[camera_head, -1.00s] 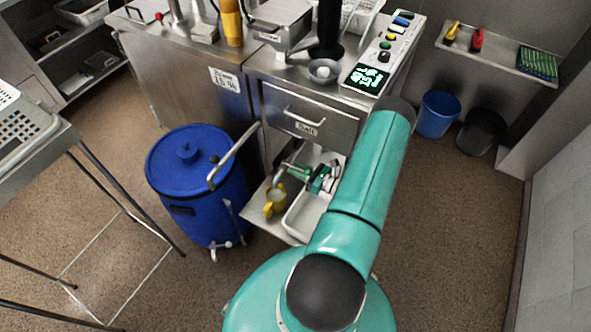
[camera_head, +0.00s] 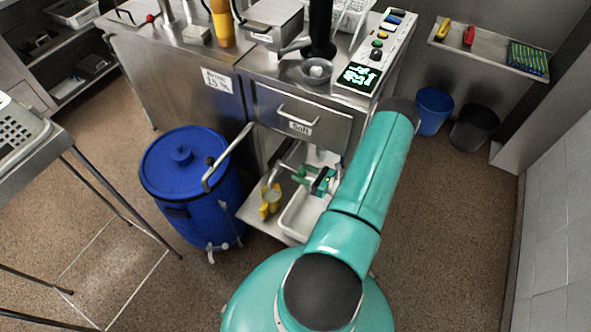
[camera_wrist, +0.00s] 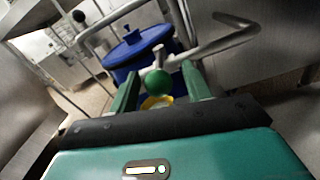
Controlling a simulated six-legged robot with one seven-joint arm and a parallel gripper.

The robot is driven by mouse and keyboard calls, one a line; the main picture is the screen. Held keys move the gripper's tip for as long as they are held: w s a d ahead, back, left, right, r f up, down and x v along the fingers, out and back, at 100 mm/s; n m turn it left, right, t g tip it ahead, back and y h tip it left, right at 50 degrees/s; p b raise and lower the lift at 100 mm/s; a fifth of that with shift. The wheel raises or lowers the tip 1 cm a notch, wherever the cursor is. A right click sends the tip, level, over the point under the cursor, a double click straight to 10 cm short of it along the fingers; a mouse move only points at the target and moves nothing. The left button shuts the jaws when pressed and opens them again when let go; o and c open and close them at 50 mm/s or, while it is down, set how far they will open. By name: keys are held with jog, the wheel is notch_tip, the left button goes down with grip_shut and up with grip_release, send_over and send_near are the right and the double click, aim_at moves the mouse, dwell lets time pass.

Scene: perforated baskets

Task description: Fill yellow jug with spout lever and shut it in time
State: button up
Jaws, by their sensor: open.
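The yellow jug (camera_head: 270,200) stands on the low shelf under the Salt drawer, left of a white tray. Its yellow rim also shows in the wrist view (camera_wrist: 152,105), below the green ball knob; I cannot tell the liquid level. The green ball knob (camera_wrist: 157,82) of the spout lever is between my two green fingers, with metal pipework just behind it. My gripper (camera_wrist: 160,72) is open, with a visible gap between each finger and the knob. In the head view my gripper (camera_head: 316,180) is partly hidden by my arm.
The steel counter and Salt drawer (camera_head: 300,115) are above the shelf. A wire-legged table is at far left; open floor lies between.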

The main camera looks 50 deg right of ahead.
jog(key=v, duration=1)
jog(key=shift+s+d, duration=0.1)
